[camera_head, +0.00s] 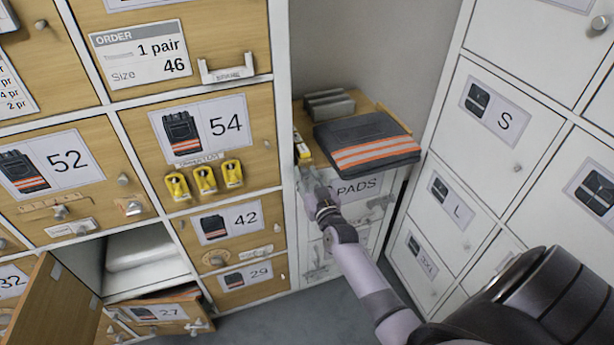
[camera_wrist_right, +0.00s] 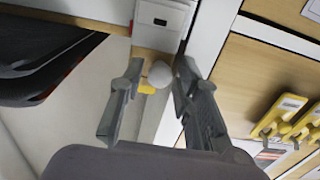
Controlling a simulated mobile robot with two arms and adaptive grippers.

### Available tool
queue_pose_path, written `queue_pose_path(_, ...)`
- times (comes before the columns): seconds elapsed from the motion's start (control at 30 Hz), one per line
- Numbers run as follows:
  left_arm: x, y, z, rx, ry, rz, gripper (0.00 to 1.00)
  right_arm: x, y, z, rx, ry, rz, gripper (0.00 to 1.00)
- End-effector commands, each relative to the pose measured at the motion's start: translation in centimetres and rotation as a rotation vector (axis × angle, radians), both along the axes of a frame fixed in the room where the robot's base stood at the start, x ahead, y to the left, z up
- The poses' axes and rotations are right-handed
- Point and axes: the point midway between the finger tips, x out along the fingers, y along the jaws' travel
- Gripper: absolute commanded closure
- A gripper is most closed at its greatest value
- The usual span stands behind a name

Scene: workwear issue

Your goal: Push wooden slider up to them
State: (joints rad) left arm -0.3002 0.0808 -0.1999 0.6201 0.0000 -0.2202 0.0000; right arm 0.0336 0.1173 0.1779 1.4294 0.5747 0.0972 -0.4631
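A wooden slider-like strip (camera_head: 48,206) lies across the front of the door marked 52. I cannot tell for sure whether it is the slider meant. My right gripper (camera_head: 314,184) is at the left front corner of the wood-topped cabinet (camera_head: 382,108), just under its top. In the right wrist view, the right gripper (camera_wrist_right: 160,70) has its fingers apart, with a pale round knob (camera_wrist_right: 160,78) showing between them. I cannot tell whether they touch it. My left gripper is out of view.
White lockers (camera_head: 493,120) stand at right. A wooden door (camera_head: 52,303) stands open at lower left.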

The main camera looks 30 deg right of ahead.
Motion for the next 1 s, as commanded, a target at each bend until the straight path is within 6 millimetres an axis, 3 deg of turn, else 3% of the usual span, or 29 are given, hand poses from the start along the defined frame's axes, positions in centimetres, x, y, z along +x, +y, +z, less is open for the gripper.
queue_pose_path(0.4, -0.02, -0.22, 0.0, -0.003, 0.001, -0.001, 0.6, -0.02, 0.04, -0.02, 0.0, 0.0, 0.0, 1.0)
queue_pose_path(1.0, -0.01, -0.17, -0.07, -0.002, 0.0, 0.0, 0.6, -0.16, -0.51, -0.1, -0.003, 0.002, 0.0, 1.0)
